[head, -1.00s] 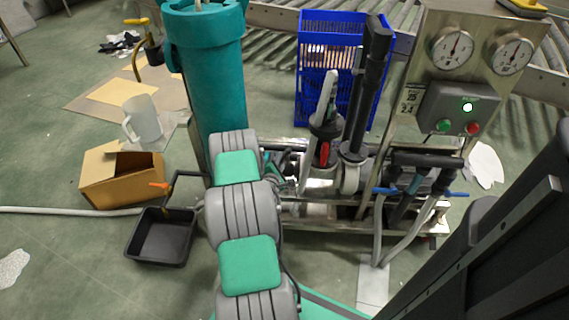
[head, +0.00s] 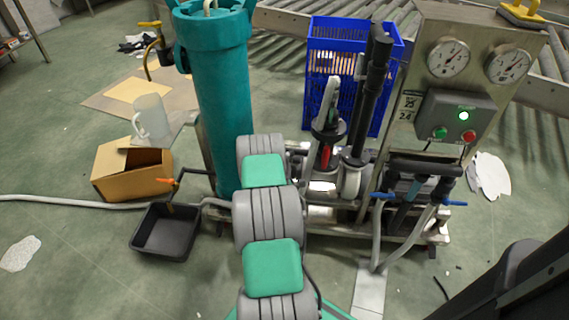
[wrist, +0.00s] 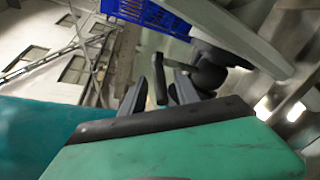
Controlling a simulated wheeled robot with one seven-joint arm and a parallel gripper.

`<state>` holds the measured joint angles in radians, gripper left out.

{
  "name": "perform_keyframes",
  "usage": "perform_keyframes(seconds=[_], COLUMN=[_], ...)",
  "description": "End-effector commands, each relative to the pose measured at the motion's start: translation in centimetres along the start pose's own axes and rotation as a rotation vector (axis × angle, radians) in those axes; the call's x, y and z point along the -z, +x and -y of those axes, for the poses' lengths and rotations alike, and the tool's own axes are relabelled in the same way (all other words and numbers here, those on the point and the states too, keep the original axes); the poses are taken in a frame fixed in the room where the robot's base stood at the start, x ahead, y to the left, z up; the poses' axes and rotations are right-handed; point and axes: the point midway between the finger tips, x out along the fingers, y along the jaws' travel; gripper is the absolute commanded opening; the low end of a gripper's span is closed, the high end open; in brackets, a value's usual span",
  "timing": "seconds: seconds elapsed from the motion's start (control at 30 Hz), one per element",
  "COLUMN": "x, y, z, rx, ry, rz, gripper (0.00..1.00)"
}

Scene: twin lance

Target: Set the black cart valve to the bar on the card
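My gripper (wrist: 157,88) shows in the wrist view with its two dark fingers apart. A dark upright lever-like piece (wrist: 158,78) stands between or just beyond the fingertips; I cannot tell whether they touch it or whether it is the valve. A rounded black fitting (wrist: 208,72) is just right of the fingers. In the head view the cart has a black round fitting (head: 327,131) with a red part below it. The card (head: 408,105) beside the control box shows figures that look like 25 and 2.4. Two dial gauges (head: 448,57) (head: 508,63) sit above. My arm hides the gripper there.
A teal tank (head: 220,90) stands left of the fittings. A tall black lance (head: 371,90) and a blue crate (head: 345,60) are close behind. A black tray (head: 166,232), cardboard box (head: 130,170) and white hose (head: 70,202) lie left. The floor at front left is open.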

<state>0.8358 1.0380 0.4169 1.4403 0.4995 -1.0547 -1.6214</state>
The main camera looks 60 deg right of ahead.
Motion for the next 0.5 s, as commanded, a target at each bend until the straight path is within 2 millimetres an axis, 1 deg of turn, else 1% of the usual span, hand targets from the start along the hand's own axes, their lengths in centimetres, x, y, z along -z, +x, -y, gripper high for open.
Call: perform_keyframes(seconds=[0.17, 0.27, 0.37, 0.5], x=[0.0, 0.0, 0.1, 0.1], y=[-0.1, -0.9, -2.7, -5.7], z=[0.0, -0.1, -0.2, -0.2], rx=[0.0, 0.002, 0.002, 0.0], ry=[0.0, -0.001, -0.003, -0.004], rz=[0.0, -0.001, -0.004, -0.004], gripper=[0.37, 0.37, 0.37, 0.37])
